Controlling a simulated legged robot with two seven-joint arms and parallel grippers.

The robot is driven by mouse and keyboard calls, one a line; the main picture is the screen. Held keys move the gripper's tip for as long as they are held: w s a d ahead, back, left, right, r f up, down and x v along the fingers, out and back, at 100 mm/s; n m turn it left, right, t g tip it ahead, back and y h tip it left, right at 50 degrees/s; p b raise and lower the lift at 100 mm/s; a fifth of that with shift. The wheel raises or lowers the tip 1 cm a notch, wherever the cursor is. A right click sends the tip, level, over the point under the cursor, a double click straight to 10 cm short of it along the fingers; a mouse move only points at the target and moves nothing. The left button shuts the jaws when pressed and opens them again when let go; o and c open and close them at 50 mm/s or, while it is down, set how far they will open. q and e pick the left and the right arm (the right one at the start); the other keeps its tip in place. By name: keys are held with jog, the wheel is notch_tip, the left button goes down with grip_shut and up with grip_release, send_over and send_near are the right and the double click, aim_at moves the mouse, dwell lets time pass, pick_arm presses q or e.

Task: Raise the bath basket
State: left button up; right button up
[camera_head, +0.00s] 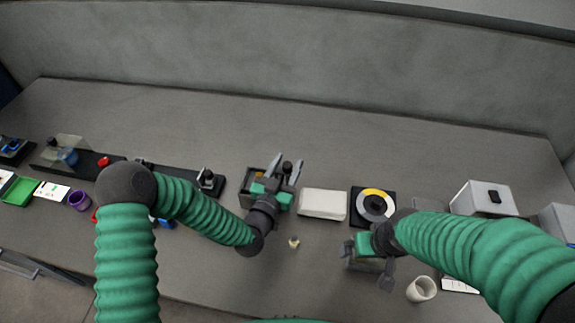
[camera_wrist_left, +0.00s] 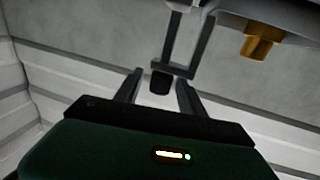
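The bath basket is not plain as a whole. In the left wrist view a grey loop-shaped frame with a black grip (camera_wrist_left: 160,84) at its lower end, which looks like its handle, stands ahead of my left gripper (camera_wrist_left: 160,80). The two fingers are apart, one on each side of the black grip, with gaps showing. In the head view my left gripper (camera_head: 284,168) is over a dark box-like unit (camera_head: 256,174) that it partly hides; a black knob shows between the fingers. My right gripper (camera_head: 368,264) is low over the front table, its fingers seemingly apart.
Right of the left gripper lie a white block (camera_head: 322,204) and a black square with a yellow-and-white reel (camera_head: 375,206). A white cup (camera_head: 422,289) is near the front edge. A grey box (camera_head: 483,199) stands right. A brass fitting (camera_wrist_left: 262,42) shows ahead. The table's back is clear.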

pick_arm(q)
jog(key=shift+f, duration=0.15)
jog(key=shift+s+a, duration=0.2)
jog(key=shift+s, duration=0.2)
jog(key=p+v, duration=0.3)
jog(key=v, duration=1.3)
jog(key=shift+p, duration=0.35)
jog(key=shift+w+f, duration=0.1)
jog(key=shift+w, duration=0.05)
